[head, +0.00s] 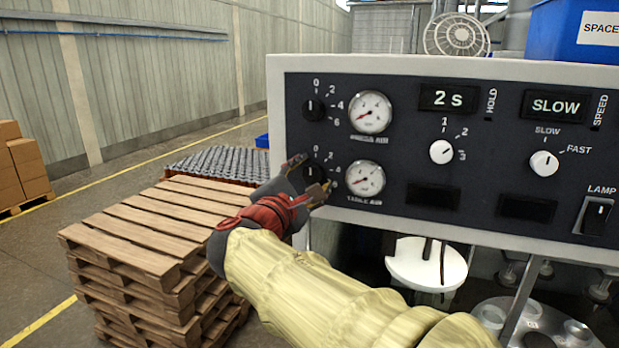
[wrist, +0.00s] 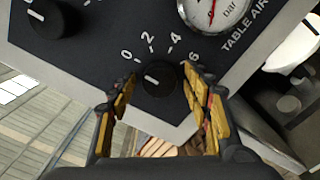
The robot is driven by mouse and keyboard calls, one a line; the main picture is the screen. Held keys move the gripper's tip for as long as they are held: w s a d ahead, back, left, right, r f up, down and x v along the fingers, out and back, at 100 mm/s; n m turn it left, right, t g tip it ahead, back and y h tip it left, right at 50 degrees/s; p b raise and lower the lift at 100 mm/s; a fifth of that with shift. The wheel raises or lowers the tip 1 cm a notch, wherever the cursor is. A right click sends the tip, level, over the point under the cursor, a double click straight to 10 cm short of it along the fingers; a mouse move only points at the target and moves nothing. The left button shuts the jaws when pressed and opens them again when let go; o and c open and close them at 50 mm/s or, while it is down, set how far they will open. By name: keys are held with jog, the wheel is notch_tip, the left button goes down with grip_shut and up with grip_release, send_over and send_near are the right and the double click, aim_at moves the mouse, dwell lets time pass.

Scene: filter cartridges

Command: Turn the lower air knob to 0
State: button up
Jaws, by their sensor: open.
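The lower air knob (head: 311,172) is a black round dial on the grey control panel, beside the table air gauge (head: 365,179). In the wrist view the knob (wrist: 160,88) shows a white mark pointing up-left, about in line with the 0 of its 0-2-4-6 scale. The gauge needle points to the lower left in the head view. My gripper (head: 310,174) is open at the knob. In the wrist view its fingers (wrist: 160,84) stand on both sides of the knob, with visible gaps near their tips. Contact lower down is unclear.
The upper air knob (head: 314,108) and its gauge (head: 370,112) are just above. The HOLD knob (head: 441,152), SPEED knob (head: 544,163) and lamp switch (head: 596,215) are farther right. Stacked pallets (head: 150,235) stand to the left. A white round plate (head: 426,265) is below the panel.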

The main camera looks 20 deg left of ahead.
jog(key=shift+s, duration=0.1)
jog(key=s+a, duration=0.1)
jog(key=s, duration=1)
jog(key=shift+s, duration=0.35)
